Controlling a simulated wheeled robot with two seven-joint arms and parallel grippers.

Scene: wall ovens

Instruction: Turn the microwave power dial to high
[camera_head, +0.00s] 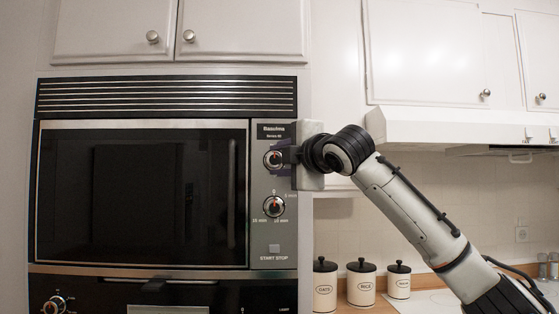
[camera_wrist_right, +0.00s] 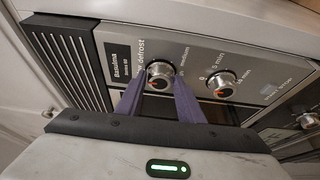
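The microwave (camera_head: 145,124) is built into the wall at the left in the head view. Its power dial (camera_head: 273,158) is the upper round metal knob, with a red mark that looks roughly upright. In the wrist view the power dial (camera_wrist_right: 159,76) has "defrost" and "medium" printed near it. My right gripper (camera_head: 284,158) is at the dial's right side. In the wrist view the right gripper's (camera_wrist_right: 158,84) two purple fingers lie either side of the dial, apart; I cannot tell whether they touch it. My left gripper is not in view.
The timer dial (camera_head: 273,206) is just below, with the start/stop button (camera_head: 274,249) under it. An oven knob (camera_head: 54,304) is at lower left. The range hood (camera_head: 440,125) and several canisters (camera_head: 361,283) are to the right.

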